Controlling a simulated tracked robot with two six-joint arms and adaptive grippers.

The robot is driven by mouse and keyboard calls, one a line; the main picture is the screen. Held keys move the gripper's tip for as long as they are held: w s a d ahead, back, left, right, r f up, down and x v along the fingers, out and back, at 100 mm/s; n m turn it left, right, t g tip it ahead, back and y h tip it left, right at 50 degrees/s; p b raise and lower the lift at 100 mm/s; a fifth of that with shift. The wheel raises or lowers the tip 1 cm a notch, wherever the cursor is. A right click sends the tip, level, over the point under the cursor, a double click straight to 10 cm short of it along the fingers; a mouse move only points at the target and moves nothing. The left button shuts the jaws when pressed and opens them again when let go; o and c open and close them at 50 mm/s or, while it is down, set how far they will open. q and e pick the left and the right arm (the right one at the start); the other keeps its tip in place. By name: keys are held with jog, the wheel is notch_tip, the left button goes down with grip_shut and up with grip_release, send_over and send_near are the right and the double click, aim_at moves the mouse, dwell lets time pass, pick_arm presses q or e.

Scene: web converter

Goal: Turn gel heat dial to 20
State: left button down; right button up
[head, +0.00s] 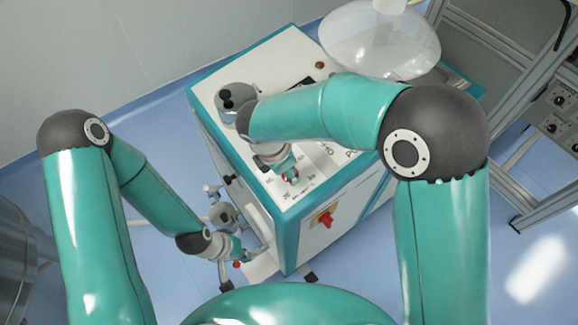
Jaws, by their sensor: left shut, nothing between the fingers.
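The white and teal machine cabinet (258,62) stands in the middle of the head view. Small dark printed marks (311,181) show on its top panel near the front corner. My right gripper (291,176) points down at these marks; it is small and partly covered by its own wrist, so whether its fingers are open or shut is unclear. No dial can be made out clearly; one under the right gripper would be hidden. My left gripper (243,257) is shut and empty, low beside the cabinet's left side, apart from the top panel.
A red rotary switch (325,219) on a yellow plate is on the cabinet's front face. A clear dome (380,42) stands at the back right. A metal frame (535,165) with black knobs is at the right. Blue floor (130,105) is free at left.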

jog(key=shift+w+r+n, duration=0.2)
jog(key=shift+n, duration=0.4)
jog(key=o, duration=0.9)
jog(key=shift+o, duration=1.2)
jog(key=shift+f, duration=0.15)
jog(key=shift+s, duration=0.1)
jog(key=v, duration=1.2)
